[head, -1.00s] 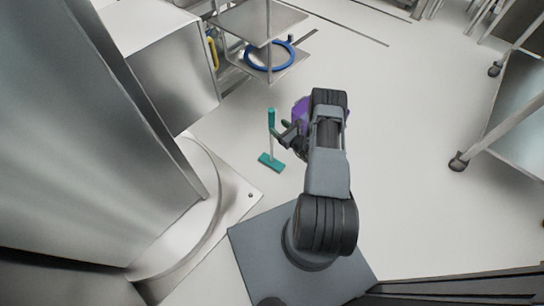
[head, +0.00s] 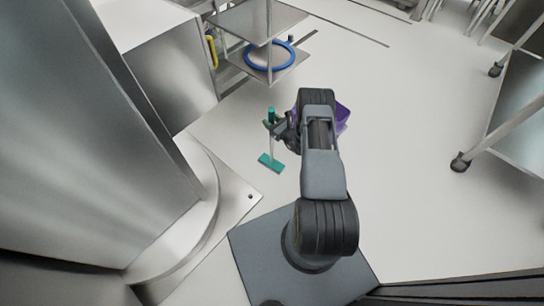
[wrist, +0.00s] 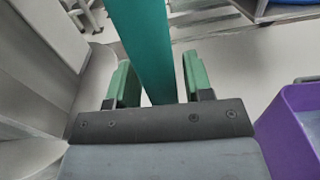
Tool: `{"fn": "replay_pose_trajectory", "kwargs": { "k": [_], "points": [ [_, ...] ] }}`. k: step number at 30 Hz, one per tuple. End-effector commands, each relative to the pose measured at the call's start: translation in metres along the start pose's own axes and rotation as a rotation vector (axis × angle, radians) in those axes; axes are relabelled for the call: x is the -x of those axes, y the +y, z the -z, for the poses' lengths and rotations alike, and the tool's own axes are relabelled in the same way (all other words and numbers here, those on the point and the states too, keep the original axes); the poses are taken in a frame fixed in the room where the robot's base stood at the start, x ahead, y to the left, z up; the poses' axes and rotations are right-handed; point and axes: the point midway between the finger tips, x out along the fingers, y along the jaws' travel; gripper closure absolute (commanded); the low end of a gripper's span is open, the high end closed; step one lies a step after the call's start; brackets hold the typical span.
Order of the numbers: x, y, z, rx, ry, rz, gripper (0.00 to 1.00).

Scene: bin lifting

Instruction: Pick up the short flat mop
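The short flat mop stands upright on the floor, with a teal flat head (head: 270,161), a pale pole and a teal grip. My gripper (head: 272,123) is at the upper part of the mop, near its grip. In the wrist view the teal mop handle (wrist: 143,45) passes between the two green fingers of my gripper (wrist: 158,75). The fingers are open, and a gap shows on at least the right side of the handle. Contact with the left finger cannot be told.
A purple bin (head: 343,117) stands behind my arm; it also shows at the right in the wrist view (wrist: 289,132). A steel shelf cart (head: 262,22) with a blue ring (head: 288,55) is beyond the mop. Steel equipment (head: 55,140) fills the left. Open floor (head: 410,150) lies to the right.

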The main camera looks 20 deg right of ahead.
Motion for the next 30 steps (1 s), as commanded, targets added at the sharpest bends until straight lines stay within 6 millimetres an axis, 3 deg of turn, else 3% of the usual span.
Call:
{"fn": "replay_pose_trajectory", "kwargs": {
  "k": [12,22,30],
  "points": [
    [0.000,0.000,-0.001,0.001,-0.002,0.000,0.92],
    [0.000,-0.001,-0.004,0.002,-0.002,0.000,0.92],
    [0.000,-0.001,-0.025,0.002,-0.003,0.000,0.92]
  ]
}}
